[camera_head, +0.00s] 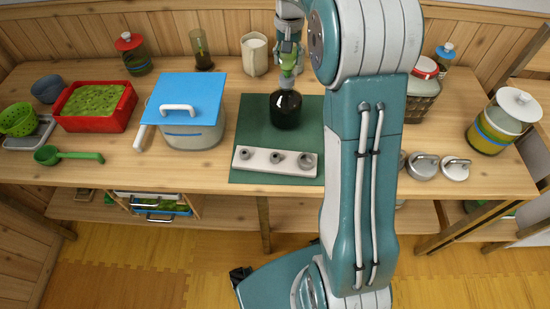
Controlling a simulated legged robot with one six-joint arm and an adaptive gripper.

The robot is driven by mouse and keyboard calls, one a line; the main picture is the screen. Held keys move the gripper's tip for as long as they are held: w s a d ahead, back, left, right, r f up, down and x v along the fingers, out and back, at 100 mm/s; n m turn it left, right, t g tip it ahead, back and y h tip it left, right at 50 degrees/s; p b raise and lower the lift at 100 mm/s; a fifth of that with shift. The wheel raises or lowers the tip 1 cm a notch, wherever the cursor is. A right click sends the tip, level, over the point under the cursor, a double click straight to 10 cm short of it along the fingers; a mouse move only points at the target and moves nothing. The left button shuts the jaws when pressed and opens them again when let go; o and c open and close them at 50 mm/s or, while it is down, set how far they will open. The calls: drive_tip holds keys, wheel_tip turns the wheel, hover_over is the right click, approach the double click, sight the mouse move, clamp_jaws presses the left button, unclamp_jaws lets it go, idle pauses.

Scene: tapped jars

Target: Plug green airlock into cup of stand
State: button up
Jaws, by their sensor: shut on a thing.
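My gripper (289,64) points down over a dark round jar (286,112) on a dark green mat. It is shut on the green airlock (287,80), which shows as a small green piece below the fingers. The airlock is at the jar's mouth in the picture; I cannot tell whether it is seated in the mouth or just above it. The pale stand (250,167) lies on the front of the mat. It has 3 grey cups in a row, and they look empty. My arm hides the area right of the mat.
A blue-lidded pot (190,136) stands left of the mat. A red tray (69,122) of green stuff and a green ladle (75,156) are farther left. The mat (246,130) is bare left of the jar.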

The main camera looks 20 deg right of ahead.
drive_tip(key=shift+r, duration=0.15)
drive_tip(key=shift+r, duration=1.05)
drive_tip(key=shift+r, duration=0.1)
drive_tip(key=shift+r, duration=3.05)
drive_tip(key=s+a+f, duration=0.4)
drive_tip(key=s+f, duration=0.3)
drive_tip(key=s+a+f+m, duration=0.1)
drive_tip(key=s+a+f, duration=0.4)
drive_tip(key=s+f, duration=0.2)
drive_tip(key=shift+s+f, duration=0.2)
